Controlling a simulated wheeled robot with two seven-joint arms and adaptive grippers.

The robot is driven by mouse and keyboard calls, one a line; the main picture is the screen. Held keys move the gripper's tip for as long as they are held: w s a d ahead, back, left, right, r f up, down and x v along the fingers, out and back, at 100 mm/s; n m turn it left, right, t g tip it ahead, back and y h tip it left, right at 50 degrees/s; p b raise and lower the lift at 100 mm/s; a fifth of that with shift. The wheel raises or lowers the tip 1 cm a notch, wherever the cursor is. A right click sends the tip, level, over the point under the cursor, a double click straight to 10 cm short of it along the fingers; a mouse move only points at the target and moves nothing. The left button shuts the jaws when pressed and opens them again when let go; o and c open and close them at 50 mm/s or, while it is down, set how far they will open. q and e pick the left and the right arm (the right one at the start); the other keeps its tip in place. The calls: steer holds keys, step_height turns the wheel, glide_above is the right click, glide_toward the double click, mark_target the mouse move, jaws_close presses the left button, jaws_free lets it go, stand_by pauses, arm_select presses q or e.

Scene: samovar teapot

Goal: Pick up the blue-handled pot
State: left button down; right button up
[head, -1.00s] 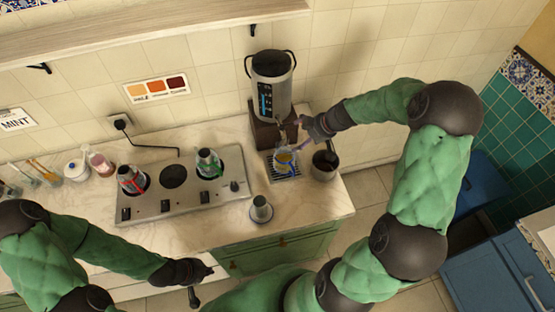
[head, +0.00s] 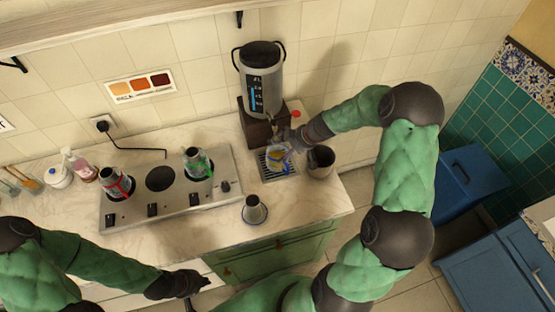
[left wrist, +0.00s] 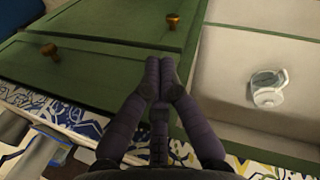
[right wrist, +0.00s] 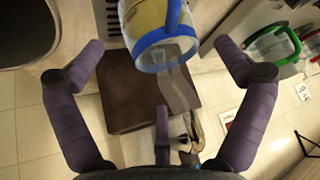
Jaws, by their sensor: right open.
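The blue-handled pot (head: 278,155) stands on the drip tray below the samovar's spout. In the right wrist view the pot (right wrist: 160,50) is clear-walled with a blue band and handle and something yellow inside. My right gripper (head: 290,138) is close beside it. Contact is not visible. My left gripper (head: 203,282) hangs in front of the counter, empty, its fingertips together in the left wrist view (left wrist: 160,65).
The samovar (head: 262,75) stands on a brown block (head: 258,125) behind the pot. A dark metal container (head: 320,162) is close at right. Red-handled (head: 117,185) and green-handled (head: 197,163) pots sit on the stove (head: 165,205). A steel vessel (head: 254,210) stands near the counter's front edge.

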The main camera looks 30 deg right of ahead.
mark_target(280, 153)
steer(key=shift+x, duration=2.6)
steer(key=shift+s+a, duration=0.1)
steer(key=shift+c, duration=0.3)
steer(key=c, duration=1.2)
